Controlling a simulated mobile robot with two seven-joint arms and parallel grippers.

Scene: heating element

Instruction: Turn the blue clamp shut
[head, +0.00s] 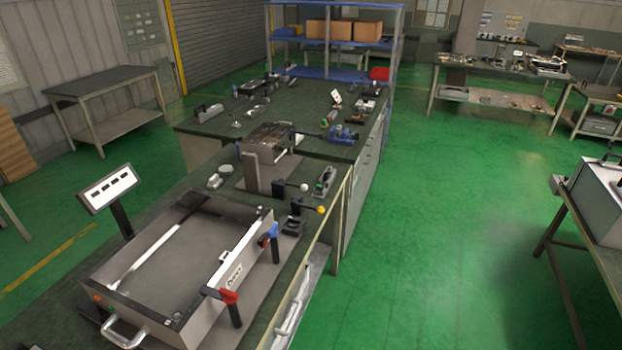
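The blue clamp (272,232) is on the right side of a large open metal box (190,255), near its far right corner. A black handle hangs down below the clamp. Whether the clamp is open or shut is too small to tell. A red clamp (229,296) with a similar hanging black handle is on the same side, nearer to me. Neither of my grippers shows in the head view.
The box stands on a dark green bench with a small panel (108,188) on a post at its left. Lever tools with a yellow knob (320,209) and a white knob (304,187) stand behind the blue clamp. The green floor (430,240) right of the bench is clear.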

